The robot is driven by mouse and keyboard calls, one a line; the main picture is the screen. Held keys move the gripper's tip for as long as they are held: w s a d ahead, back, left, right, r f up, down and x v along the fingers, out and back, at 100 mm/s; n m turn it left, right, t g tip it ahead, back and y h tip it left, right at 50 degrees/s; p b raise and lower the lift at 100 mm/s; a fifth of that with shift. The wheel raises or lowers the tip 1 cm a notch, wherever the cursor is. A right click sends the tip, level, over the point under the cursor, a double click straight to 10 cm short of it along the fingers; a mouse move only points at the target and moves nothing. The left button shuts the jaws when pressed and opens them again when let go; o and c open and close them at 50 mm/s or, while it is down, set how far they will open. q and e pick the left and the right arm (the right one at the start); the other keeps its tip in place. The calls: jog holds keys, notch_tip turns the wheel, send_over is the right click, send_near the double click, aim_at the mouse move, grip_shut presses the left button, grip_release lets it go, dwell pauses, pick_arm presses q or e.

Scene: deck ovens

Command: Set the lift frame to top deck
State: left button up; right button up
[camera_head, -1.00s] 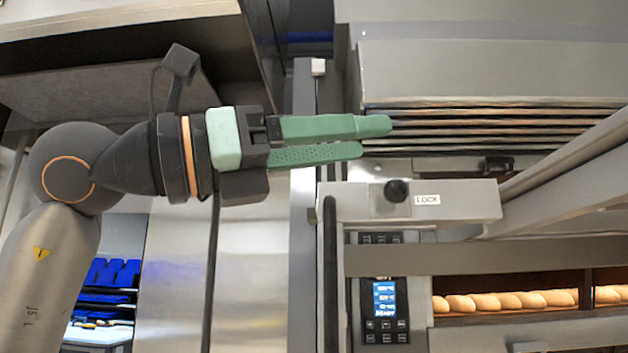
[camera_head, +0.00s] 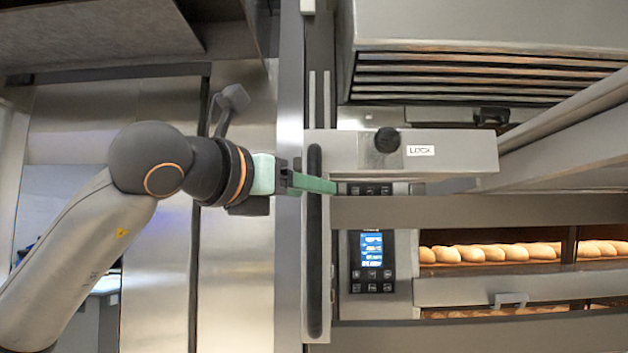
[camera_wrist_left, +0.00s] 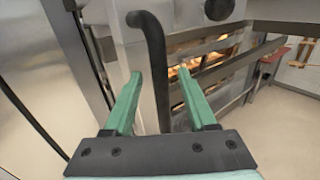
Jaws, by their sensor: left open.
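The lift frame (camera_head: 460,150) is a grey metal frame with long beams, in front of the ovens. A long black upright handle (camera_head: 315,270) runs down its left side. A black round knob (camera_head: 387,140) beside a LOCK label sits on its upper plate. My left gripper (camera_head: 318,185) is open at the upper part of the handle, with green fingers. In the left wrist view the handle (camera_wrist_left: 156,60) passes between the two spread fingers, with gaps showing on both sides. My right gripper is out of view.
Deck ovens stand behind the frame, with bread loaves (camera_head: 490,253) behind glass and a lit control panel (camera_head: 372,252). A slatted vent (camera_head: 460,75) is above. A tall metal post (camera_head: 290,240) stands left of the handle.

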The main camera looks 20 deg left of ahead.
pick_arm(q)
jog(key=shift+x, duration=1.25)
grip_shut()
dwell(0.5)
